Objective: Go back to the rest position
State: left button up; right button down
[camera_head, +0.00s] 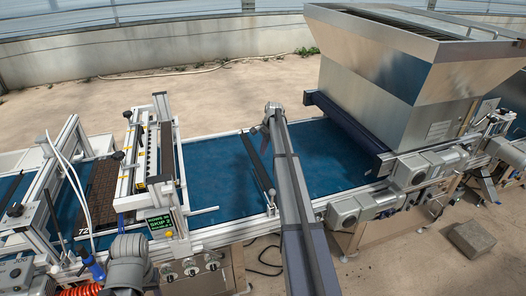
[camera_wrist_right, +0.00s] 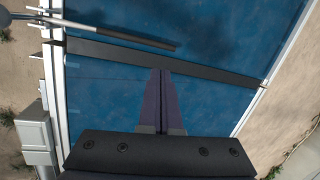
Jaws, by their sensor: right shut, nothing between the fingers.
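My right arm reaches up from the bottom of the head view. Its gripper (camera_head: 267,130) is at the far end, above the blue conveyor belt (camera_head: 325,160), and shows small and partly hidden by the arm. In the right wrist view the two dark purple fingers of the right gripper (camera_wrist_right: 161,73) lie together, shut and empty. Their tips overlap a dark crossbar (camera_wrist_right: 215,75) in the picture; I cannot tell the height between them. The belt (camera_wrist_right: 105,95) lies beneath. My left gripper is not in the head view.
A large metal hopper (camera_head: 390,55) stands over the belt at the right. At the left, a white frame (camera_head: 170,175) spans the line, with a dark cell tray (camera_head: 102,190) beside it and a small green-lettered display (camera_head: 159,222). A concrete block (camera_head: 474,240) lies on the floor.

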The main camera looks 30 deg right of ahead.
dwell(0.3)
jog(key=s+a+n+g, duration=0.1)
jog(key=s+a+n, duration=0.4)
jog(key=a, duration=0.6)
jog(key=s+a+n, duration=0.2)
jog(key=s+a, duration=0.4)
jog(key=a, duration=0.5)
jog(key=s+a+n+g, duration=0.1)
jog(key=s+a+n, duration=0.4)
jog(key=a, duration=0.7)
jog(key=s+a+n+h, duration=0.1)
jog(key=s+a+n, duration=0.4)
jog(key=s, duration=0.7)
jog(key=s+a+n+h, duration=0.1)
jog(key=s+a+n, duration=0.4)
jog(key=s+a, duration=0.4)
jog(key=s, duration=0.4)
jog(key=shift+a+f+g, duration=0.2)
jog(key=shift+f+g, duration=0.2)
